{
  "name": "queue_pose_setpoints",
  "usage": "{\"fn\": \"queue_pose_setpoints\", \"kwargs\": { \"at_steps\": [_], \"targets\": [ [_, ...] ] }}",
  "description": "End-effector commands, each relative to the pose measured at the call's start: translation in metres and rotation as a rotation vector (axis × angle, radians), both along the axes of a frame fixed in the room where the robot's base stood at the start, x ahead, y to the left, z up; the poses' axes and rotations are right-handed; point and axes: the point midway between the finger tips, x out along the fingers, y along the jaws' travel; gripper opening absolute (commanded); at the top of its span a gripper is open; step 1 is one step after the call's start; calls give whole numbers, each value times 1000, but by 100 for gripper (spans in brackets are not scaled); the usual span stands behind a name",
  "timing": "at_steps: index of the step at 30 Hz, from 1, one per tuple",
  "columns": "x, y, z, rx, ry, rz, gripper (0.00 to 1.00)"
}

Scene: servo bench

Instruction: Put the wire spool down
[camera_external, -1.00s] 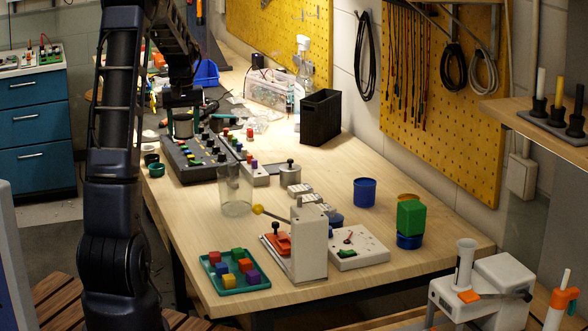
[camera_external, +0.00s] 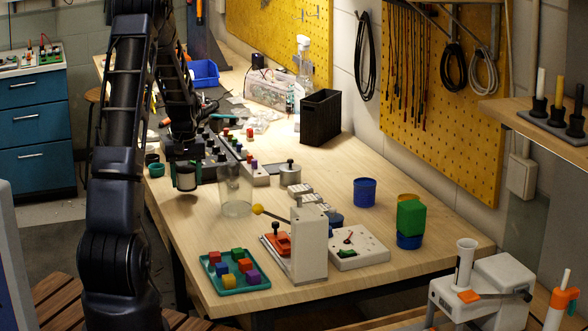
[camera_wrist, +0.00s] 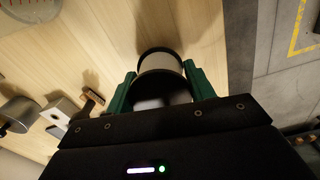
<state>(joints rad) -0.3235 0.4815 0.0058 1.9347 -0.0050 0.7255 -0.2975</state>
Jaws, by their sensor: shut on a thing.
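The wire spool (camera_external: 186,181), a pale cylinder with dark rims, is held between the green fingers of my gripper (camera_external: 186,174). In the wrist view the spool (camera_wrist: 160,62) sits between the two green fingers (camera_wrist: 160,78), which press on its sides. It is over the bare wooden table (camera_external: 180,222) near the left edge, left of the clear glass beaker.
The clear beaker (camera_external: 236,190) stands just right of the spool. The dark button console (camera_external: 208,165) lies behind, and a small green cup (camera_external: 157,170) is at the left. A teal tray of coloured cubes (camera_external: 230,288) is in front. Wood between them is clear.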

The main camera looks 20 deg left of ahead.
Motion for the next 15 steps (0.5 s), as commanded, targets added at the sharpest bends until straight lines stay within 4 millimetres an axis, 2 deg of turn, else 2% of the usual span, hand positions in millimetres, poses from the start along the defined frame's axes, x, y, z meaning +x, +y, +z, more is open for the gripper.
{"fn": "queue_pose_setpoints", "kwargs": {
  "at_steps": [4, 15],
  "targets": [
    [0, 0, -19, -1, 1, 0, 28],
    [0, 0, -23, 1, -1, 0, 28]
  ]
}}
